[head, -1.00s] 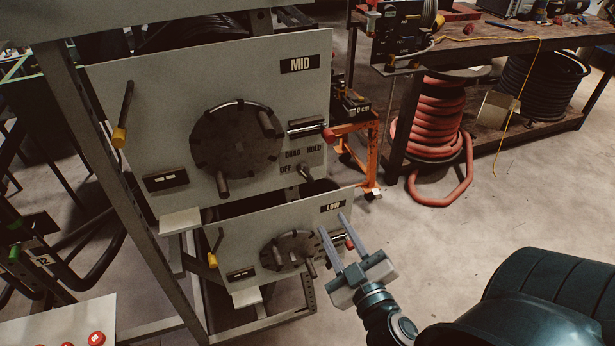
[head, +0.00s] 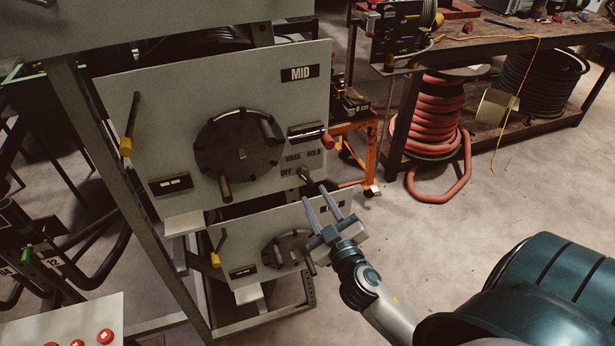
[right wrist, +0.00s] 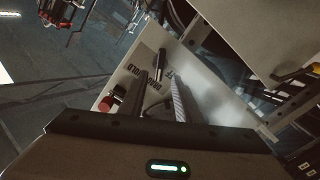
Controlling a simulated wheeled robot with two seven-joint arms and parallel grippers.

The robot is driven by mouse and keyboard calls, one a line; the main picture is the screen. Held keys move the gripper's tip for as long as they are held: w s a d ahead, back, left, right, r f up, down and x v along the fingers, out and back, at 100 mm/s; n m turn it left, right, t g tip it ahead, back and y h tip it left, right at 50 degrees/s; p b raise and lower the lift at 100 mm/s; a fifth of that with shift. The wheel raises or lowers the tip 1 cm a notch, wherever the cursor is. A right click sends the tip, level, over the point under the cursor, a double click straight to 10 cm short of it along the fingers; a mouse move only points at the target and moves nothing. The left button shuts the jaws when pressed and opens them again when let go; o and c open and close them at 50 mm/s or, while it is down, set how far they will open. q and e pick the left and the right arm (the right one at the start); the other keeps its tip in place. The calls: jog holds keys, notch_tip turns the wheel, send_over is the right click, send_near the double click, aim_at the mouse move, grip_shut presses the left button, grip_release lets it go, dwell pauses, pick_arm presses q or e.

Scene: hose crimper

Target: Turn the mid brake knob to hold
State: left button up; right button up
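The mid brake knob (head: 304,173) is a small dark knob at the lower right of the MID panel (head: 165,90), below the OFF, DRAG and HOLD labels. The fingertips are just below and right of the knob, with no clear contact. In the right wrist view the labels (right wrist: 143,80) show beyond the fingers. My left gripper is not in view.
The LOW panel (head: 250,265) is below, partly behind my right gripper. Open floor (head: 450,230) is to the right.

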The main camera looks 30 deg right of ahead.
aim_at(306, 179)
jog(key=p+x, duration=0.2)
jog(key=x, duration=0.5)
grip_shut()
